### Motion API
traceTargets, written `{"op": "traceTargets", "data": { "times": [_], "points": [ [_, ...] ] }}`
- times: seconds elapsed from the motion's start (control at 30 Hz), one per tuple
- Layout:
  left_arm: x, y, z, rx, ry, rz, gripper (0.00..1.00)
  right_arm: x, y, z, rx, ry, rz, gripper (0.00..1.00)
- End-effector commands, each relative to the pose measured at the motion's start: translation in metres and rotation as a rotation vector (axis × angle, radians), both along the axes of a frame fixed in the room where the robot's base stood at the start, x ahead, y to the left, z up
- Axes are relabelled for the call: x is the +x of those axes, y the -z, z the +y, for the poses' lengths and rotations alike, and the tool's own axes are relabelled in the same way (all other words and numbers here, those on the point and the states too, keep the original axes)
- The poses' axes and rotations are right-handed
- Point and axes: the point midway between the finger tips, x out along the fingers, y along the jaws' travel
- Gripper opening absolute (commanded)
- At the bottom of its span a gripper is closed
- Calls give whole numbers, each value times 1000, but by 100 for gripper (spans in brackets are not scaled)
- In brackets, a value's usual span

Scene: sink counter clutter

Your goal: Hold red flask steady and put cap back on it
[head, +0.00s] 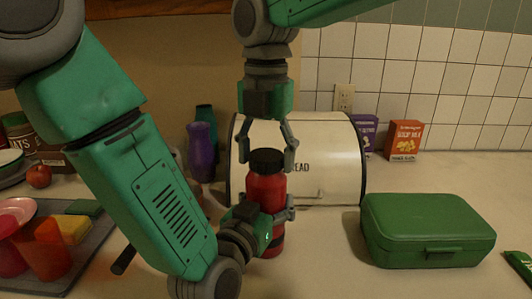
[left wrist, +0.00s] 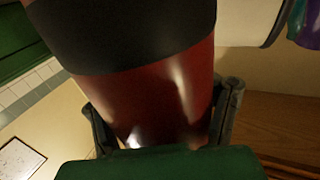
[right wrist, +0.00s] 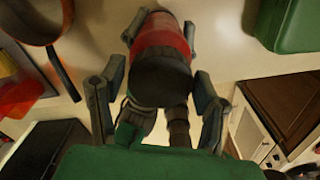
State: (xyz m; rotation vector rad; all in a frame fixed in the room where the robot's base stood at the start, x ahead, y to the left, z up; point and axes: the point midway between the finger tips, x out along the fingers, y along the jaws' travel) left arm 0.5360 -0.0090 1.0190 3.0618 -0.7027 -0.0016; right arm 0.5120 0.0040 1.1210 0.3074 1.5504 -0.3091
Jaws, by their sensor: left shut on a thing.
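The red flask (head: 265,190) stands upright on the counter in the middle of the head view. The black cap (head: 266,158) sits on its top; I cannot tell whether it is screwed tight. My left gripper (head: 262,211) is shut around the flask's body, a finger on each side. The flask (left wrist: 160,100) fills the left wrist view, with its black top above. My right gripper (head: 267,161) points down from above, open, with its fingers apart on either side of the cap. The right wrist view shows the cap (right wrist: 160,80) between the spread fingers, with gaps on both sides.
A white bread bin (head: 335,150) stands close behind the flask. A green lunchbox (head: 428,230) is to the right. A purple bottle (head: 202,150) stands left of the bin. A tray (head: 100,245) with cups and a sponge lies left. Counter between flask and lunchbox is clear.

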Motion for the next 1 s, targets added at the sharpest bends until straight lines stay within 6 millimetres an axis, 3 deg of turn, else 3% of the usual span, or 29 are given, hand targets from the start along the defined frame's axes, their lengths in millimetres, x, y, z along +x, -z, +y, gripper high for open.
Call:
{"op": "traceTargets", "data": {
  "times": [0.03,0.1,0.33,0.8,1.0],
  "points": [
    [0,0,0,0,0,0,0,0,0,0,0,0,0,35],
    [0,0,0,0,0,0,0,0,0,0,0,0,0,15],
    [0,0,0,0,1,0,0,0,0,0,-1,100,-3,14],
    [-1,0,-1,1,3,0,0,0,0,1,-1,1202,-5,14],
    [-1,0,-2,2,5,-1,0,0,0,2,2,1405,-3,14]
  ]
}}
